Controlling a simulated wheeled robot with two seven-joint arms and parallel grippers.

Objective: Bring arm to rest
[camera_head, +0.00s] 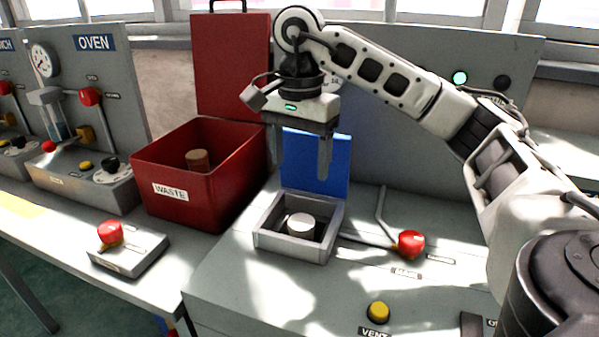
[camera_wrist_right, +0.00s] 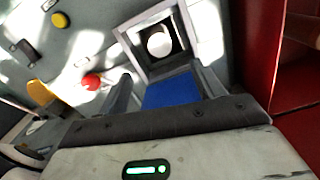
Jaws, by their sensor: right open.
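My right arm (camera_head: 385,78) reaches in from the right in the head view. Its gripper (camera_head: 302,160) points down with the two fingers apart and nothing between them. It hangs in front of the raised blue lid (camera_head: 330,175), above and behind a grey square box (camera_head: 262,240). A white round piece (camera_head: 301,224) sits inside the box, apart from the fingers. In the right wrist view the fingers (camera_wrist_right: 162,92) show near the blue lid (camera_wrist_right: 172,92), with the white piece (camera_wrist_right: 159,44) beyond. My left gripper is not in view.
A red waste bin (camera_head: 172,200) holding a brown cylinder (camera_head: 197,160) stands left of the gripper. A lever with a red knob (camera_head: 411,244) and a yellow button (camera_head: 378,312) are on the bench. A red-knobbed switch box (camera_head: 128,255) and the oven panel (camera_head: 95,75) are further left.

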